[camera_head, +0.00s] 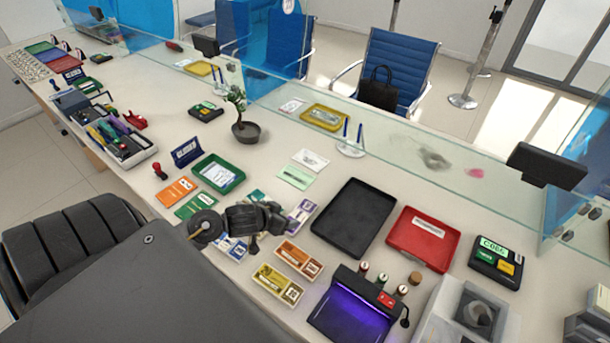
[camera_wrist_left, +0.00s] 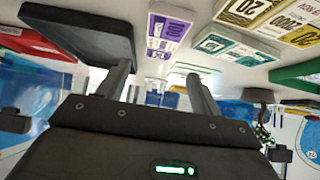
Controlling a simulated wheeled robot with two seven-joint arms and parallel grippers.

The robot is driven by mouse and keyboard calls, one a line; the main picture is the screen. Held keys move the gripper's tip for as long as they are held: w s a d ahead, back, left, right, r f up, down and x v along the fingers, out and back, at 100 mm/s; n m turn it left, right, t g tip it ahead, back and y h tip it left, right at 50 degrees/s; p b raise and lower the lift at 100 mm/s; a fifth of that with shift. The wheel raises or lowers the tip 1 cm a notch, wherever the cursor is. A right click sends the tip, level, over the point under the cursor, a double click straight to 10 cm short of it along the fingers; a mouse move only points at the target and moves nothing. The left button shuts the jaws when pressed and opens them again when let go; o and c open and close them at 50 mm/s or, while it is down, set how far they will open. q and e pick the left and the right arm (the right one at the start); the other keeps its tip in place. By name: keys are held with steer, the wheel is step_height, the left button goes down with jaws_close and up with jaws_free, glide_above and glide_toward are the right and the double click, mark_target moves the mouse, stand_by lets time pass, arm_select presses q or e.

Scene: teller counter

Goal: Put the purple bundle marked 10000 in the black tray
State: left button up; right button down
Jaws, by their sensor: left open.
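The purple bundle (camera_head: 301,214) lies flat on the counter just left of the empty black tray (camera_head: 354,217). In the left wrist view the purple bundle (camera_wrist_left: 168,30) shows ahead of the fingers, with the black tray (camera_wrist_left: 85,32) to its left. My left gripper (camera_head: 270,219) is open and empty, above the counter just left of the purple bundle. In the wrist view its two fingers (camera_wrist_left: 158,85) stand apart with nothing between them. It partly covers the bundles near it in the head view. My right gripper is not in view.
Blue (camera_head: 232,248), brown-orange (camera_head: 298,260) and yellow (camera_head: 278,285) bundles lie close by. A red tray (camera_head: 423,238) stands right of the black tray. A device with purple light (camera_head: 350,308) and small stamps stand in front. A glass screen (camera_head: 430,150) runs behind.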

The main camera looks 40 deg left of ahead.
mark_target(298, 217)
arm_select(q)
steer(key=shift+w+a+f, duration=0.15)
steer(key=shift+w+f, duration=0.05)
steer(key=shift+f, duration=0.2)
steer(key=shift+w+a+f, duration=0.1)
steer(key=shift+w+f, duration=0.1)
steer(key=shift+f, duration=0.2)
steer(key=shift+x, duration=1.15)
steer(key=shift+w+a+f, duration=0.1)
steer(key=shift+w+f, duration=0.45)
steer(key=x, duration=0.4)
steer(key=shift+f, duration=0.25)
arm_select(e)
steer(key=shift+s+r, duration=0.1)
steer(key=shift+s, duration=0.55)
